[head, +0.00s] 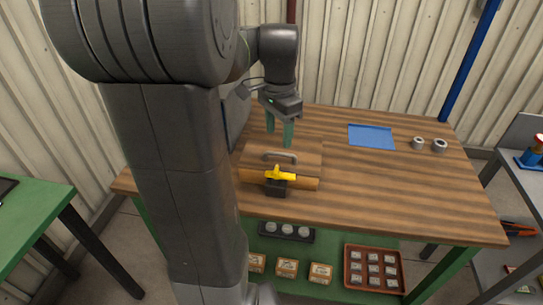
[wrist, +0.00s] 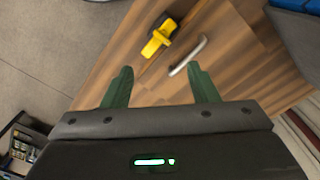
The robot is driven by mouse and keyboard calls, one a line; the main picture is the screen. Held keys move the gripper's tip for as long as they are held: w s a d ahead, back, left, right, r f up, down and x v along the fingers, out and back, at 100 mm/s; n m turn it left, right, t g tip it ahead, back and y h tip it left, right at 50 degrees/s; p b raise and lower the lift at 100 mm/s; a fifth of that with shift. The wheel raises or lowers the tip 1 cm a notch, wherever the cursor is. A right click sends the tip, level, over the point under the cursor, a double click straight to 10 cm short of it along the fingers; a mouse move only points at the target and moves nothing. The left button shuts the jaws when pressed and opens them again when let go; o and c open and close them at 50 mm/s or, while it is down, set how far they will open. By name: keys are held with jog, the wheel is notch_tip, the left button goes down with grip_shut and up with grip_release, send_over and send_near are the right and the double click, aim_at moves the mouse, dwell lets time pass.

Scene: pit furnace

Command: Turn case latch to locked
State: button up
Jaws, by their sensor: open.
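A wooden case (head: 252,164) stands near the left of the wooden table, with a curved metal handle on its lid. The handle (wrist: 188,55) also shows in the wrist view. A yellow latch (head: 280,175) on a black mount sits at the case's front side; in the wrist view the latch (wrist: 157,42) lies beyond the fingertips. My gripper (head: 280,136) is above the back part of the case, fingers pointing down. Its green fingers are apart, with nothing between them, and they are clear of the latch. I cannot tell the latch's locked position from these views.
A blue tray (head: 371,137) and two metal rings (head: 428,144) lie on the table's right half. A dark holder (head: 287,231) with round pieces and a brown tray (head: 347,268) of small blocks are below the tabletop. The table's front right is clear.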

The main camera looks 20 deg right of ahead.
aim_at(278, 171)
notch_tip(278, 171, down, 13)
jog(key=shift+s+a+f, duration=0.1)
jog(key=shift+s+f, duration=0.05)
dwell(0.4)
